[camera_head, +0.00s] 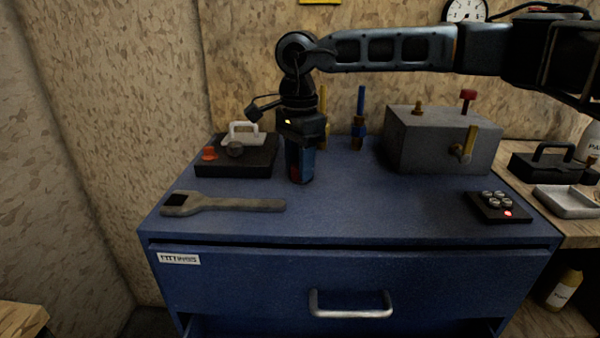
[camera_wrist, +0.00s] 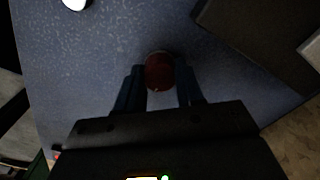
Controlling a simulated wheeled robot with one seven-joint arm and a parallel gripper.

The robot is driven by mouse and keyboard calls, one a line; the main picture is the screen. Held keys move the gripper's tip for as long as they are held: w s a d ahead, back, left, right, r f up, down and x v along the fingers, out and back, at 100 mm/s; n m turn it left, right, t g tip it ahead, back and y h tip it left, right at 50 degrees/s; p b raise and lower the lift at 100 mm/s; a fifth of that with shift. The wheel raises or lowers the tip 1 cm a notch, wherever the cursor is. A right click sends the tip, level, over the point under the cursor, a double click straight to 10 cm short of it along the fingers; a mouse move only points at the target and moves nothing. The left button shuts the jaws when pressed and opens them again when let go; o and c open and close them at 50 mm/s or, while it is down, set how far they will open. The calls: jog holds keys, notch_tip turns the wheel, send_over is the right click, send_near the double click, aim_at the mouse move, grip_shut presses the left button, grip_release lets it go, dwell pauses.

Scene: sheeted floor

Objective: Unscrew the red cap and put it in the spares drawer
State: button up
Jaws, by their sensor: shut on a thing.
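My gripper (camera_head: 300,180) points down over the blue cabinet top (camera_head: 345,215), left of its middle. It is shut on a dark red round thing (camera_wrist: 158,72), seen end-on between the fingers in the wrist view. The red thing partly shows between the fingers in the head view; the fingers hide its lower part, and I cannot tell whether it rests on the top. Its dark look leaves unclear whether it is the red cap. The cabinet's upper drawer (camera_head: 260,285) has a small label that I cannot read fully and a metal handle (camera_head: 350,304); it looks shut.
A wrench (camera_head: 225,205) lies front left. A black block (camera_head: 235,168) with a pale handle and orange knob stands behind it. Blue and yellow posts stand behind my gripper. A grey box (camera_head: 425,150) with a red knob (camera_head: 467,95) and a button pad (camera_head: 498,207) are right.

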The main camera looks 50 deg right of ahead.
jog(key=o, duration=1.2)
jog(key=shift+c, duration=1)
